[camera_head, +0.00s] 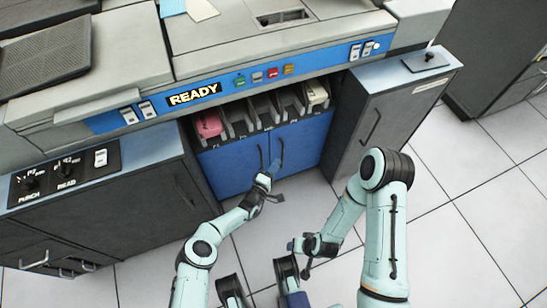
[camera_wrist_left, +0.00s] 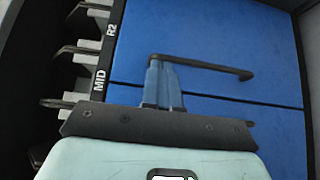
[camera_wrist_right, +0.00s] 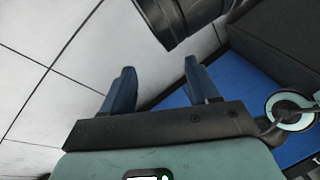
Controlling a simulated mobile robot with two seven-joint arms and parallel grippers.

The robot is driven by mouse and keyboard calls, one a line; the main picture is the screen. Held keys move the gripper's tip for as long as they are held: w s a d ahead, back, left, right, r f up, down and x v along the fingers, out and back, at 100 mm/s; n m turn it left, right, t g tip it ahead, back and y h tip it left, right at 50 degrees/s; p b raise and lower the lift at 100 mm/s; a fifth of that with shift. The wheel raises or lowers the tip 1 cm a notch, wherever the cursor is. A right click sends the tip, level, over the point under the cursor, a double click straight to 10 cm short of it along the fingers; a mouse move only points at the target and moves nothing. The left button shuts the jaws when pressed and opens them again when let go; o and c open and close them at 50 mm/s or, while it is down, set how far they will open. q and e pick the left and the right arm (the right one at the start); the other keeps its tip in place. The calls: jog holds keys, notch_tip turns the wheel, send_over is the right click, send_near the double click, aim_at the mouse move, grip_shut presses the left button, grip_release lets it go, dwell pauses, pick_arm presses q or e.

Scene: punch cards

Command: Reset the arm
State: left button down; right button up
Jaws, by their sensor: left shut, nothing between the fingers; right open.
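My left gripper (camera_head: 272,169) is in front of the blue cabinet doors (camera_head: 225,166) of the machine. In the left wrist view its blue fingers (camera_wrist_left: 159,72) are together with nothing between them. Their tips overlap one end of a dark door handle (camera_wrist_left: 215,68); I cannot tell whether they touch it. My right gripper (camera_head: 292,245) is lower and to the right, over the floor. In the right wrist view its fingers (camera_wrist_right: 158,68) are apart and empty. Both blue doors look closed.
Card slots (camera_head: 262,114) line the machine above the doors, with pink cards (camera_head: 208,125) at left and pale cards (camera_head: 316,93) at right. A grey cabinet (camera_head: 375,120) stands right of the doors. A dark cabinet (camera_head: 110,205) stands left. Tiled floor (camera_head: 460,225) is clear at right.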

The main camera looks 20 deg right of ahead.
pick_arm(q)
jog(key=s+p, duration=0.3)
jog(key=s, duration=0.3)
jog(key=shift+s+d, duration=0.15)
jog(key=shift+d, duration=0.2)
pick_arm(e)
jog(key=s+a+r+g+y, duration=0.1)
jog(key=s+a+r+g, duration=0.1)
jog(key=s, duration=0.5)
jog(key=shift+a+r, duration=0.55)
jog(key=shift+r, duration=0.8)
